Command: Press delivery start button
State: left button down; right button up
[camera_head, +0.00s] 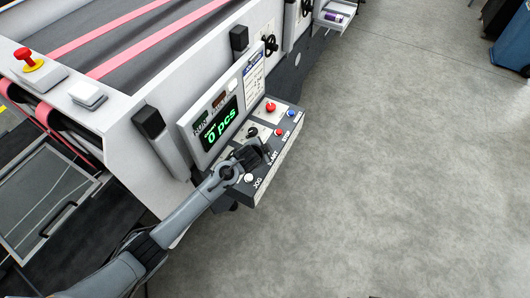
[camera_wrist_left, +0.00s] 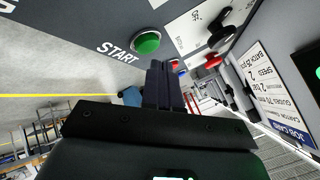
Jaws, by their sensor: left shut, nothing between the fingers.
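The green start button (camera_wrist_left: 147,41), labelled START, is on the dark control panel (camera_wrist_left: 62,32) in the left wrist view. In the head view my left gripper covers the place above the START label, so the button is hidden there. My left gripper (camera_head: 264,157) is over the front part of the panel. Its fingers are shut and empty; they also show in the left wrist view (camera_wrist_left: 164,66), just beside the button. I cannot see any contact between the fingertips and the button. My right gripper is not in view.
The panel also carries a white JOG button (camera_head: 248,178), a red button (camera_head: 279,132), a blue button (camera_head: 291,114), a red mushroom button (camera_head: 270,107) and a black knob (camera_wrist_left: 219,38). A display (camera_head: 218,127) reading 0 pcs stands behind. The floor right of the panel is clear.

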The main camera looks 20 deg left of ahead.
pick_arm(q)
jog(key=shift+f, duration=0.35)
jog(key=shift+f, duration=0.1)
dwell(0.4)
